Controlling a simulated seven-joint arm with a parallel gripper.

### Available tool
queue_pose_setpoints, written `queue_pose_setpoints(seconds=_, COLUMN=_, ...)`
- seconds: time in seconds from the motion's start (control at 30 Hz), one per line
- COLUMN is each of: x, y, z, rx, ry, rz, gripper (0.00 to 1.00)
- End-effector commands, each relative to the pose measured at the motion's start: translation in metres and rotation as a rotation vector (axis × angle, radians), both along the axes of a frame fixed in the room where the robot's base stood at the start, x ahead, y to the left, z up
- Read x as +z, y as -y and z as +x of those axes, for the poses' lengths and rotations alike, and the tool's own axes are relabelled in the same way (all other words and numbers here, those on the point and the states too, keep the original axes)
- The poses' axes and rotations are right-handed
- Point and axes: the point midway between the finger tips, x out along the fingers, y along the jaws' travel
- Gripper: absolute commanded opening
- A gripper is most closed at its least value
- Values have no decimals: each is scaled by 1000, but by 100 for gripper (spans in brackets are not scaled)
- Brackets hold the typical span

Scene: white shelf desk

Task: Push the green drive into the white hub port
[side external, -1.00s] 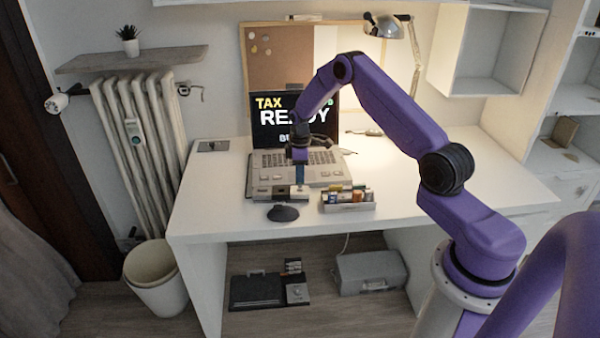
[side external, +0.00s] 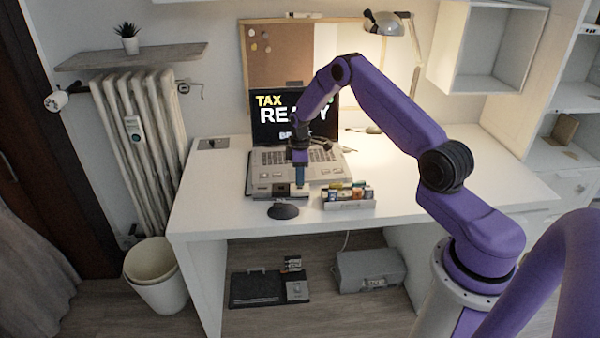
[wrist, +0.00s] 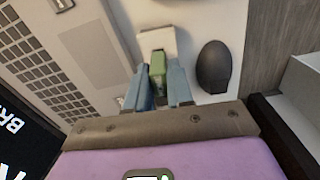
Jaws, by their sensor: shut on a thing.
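The green drive (wrist: 158,72) is between the blue-grey fingers of my gripper (wrist: 160,86) in the wrist view, and the fingers are shut on it. Its far end is at the near edge of the white hub (wrist: 155,42). I cannot tell how far it is inside the port, which is hidden. In the side view my gripper (side external: 300,178) points down just above the white hub (side external: 299,191) at the laptop's front edge. The drive is too small to make out there.
A black mouse (side external: 283,211) lies in front of the hub. A tray of small items (side external: 348,203) stands to the right. The open laptop (side external: 262,167) is behind. A dark block (side external: 263,192) sits left of the hub. The desk's right side is clear.

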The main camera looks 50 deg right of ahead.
Motion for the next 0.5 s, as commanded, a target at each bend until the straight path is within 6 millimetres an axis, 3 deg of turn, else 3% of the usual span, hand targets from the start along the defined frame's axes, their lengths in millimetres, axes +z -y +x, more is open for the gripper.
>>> queue_pose_setpoints(seconds=0.5, x=-11, y=0, z=0, rx=0, ry=0, rz=0, gripper=0)
